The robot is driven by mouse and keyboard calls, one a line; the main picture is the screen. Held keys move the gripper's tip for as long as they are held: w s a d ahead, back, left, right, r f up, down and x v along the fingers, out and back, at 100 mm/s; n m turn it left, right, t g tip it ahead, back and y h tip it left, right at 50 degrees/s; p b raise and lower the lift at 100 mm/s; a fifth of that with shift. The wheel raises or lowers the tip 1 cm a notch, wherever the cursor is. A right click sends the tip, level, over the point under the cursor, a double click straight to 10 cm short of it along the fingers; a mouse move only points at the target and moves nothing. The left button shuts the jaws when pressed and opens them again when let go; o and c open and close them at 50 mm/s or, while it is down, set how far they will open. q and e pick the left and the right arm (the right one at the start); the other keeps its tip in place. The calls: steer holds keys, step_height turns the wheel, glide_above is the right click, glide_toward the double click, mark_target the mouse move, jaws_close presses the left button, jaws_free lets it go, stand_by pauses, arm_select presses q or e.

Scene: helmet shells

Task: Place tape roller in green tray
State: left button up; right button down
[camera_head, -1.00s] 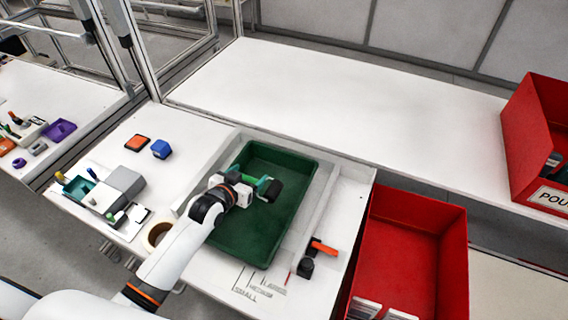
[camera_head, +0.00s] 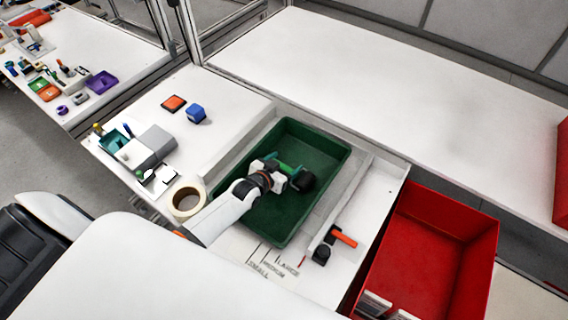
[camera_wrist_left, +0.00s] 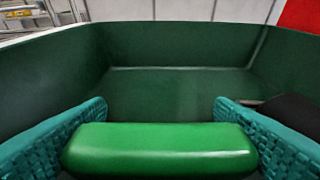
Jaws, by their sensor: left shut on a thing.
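The tape roller has a green handle (camera_wrist_left: 160,150) and a black end (camera_head: 303,181). My left gripper (camera_head: 285,173) is shut on the handle and is inside the outline of the green tray (camera_head: 275,226) in the head view. In the left wrist view, the handle lies crosswise between the teal finger pads, with the tray's walls (camera_wrist_left: 45,75) beyond it. A dark part shows at the right edge. I cannot tell whether the roller touches the tray's floor. My right gripper is not in view.
A tape roll (camera_head: 187,200) lies left of the tray. A black tool with an orange handle (camera_head: 344,238) lies to its right. A red bin (camera_head: 440,240) stands further right. Blue (camera_head: 196,113) and orange (camera_head: 173,103) items sit behind. The long white table (camera_head: 400,95) is clear.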

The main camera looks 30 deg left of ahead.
arm_select(q)
steer(key=shift+f, duration=0.15)
steer(key=o, duration=1.1)
steer(key=shift+c, duration=0.2)
steer(key=shift+r, duration=0.35)
steer(key=v, duration=1.2)
steer(key=shift+f, duration=0.15)
